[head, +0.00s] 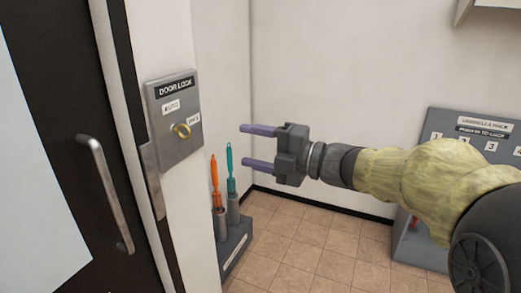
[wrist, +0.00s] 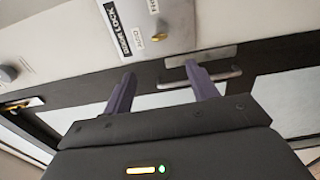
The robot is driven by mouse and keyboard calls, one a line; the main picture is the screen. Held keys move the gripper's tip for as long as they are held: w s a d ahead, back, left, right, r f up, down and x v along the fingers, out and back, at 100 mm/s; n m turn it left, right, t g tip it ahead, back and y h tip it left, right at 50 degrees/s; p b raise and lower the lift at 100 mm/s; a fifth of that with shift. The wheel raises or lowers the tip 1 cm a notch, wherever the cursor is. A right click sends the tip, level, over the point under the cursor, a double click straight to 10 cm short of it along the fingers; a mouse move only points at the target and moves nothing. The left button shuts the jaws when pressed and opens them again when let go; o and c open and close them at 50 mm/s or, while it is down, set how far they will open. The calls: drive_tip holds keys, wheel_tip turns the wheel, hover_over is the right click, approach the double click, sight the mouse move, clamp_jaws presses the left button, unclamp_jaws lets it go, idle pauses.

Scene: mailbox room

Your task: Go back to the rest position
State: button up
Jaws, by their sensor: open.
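My gripper (head: 258,147) is open and empty, in mid-air to the right of the door lock panel (head: 160,95). Its two purple fingers point left toward the panel and do not touch it. My arm reaches in from the right side of the head view.
A dark-framed door with a metal handle (head: 105,190) is on the left. A grey stand (head: 236,243) with an orange and a teal-handled tool is on the floor below my gripper. A grey umbrella rack (head: 425,240) stands at right behind my arm. Tiled floor (head: 310,240) between is clear.

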drive_tip(key=shift+s+d, duration=0.25)
drive_tip(key=shift+d, duration=0.4)
